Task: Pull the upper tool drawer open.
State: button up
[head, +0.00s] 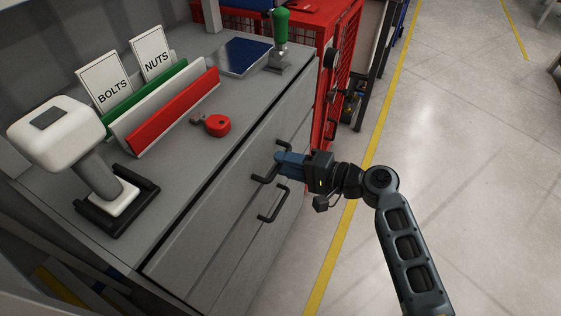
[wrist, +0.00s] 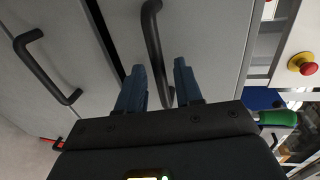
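The grey cabinet's upper drawer (head: 228,193) has a dark bar handle (head: 263,178); my gripper partly covers the handle in the head view. My gripper (head: 277,162) reaches it from the right with its blue fingers. In the wrist view the upper handle (wrist: 153,40) runs between the two fingers of my gripper (wrist: 159,68). The fingers are apart, with gaps visible beside the bar, so the gripper is open. The lower drawer's handle (head: 274,205) is below; it also shows at the left of the wrist view (wrist: 45,68).
On the cabinet top are a red tape measure (head: 215,125), a red and green rack with BOLTS and NUTS cards (head: 165,110), a white device (head: 60,130) and a green-handled tool (head: 280,28). A red cabinet (head: 340,60) stands beyond. The floor (head: 470,130) at right is clear.

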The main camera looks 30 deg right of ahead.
jog(key=shift+x, duration=1.05)
grip_shut()
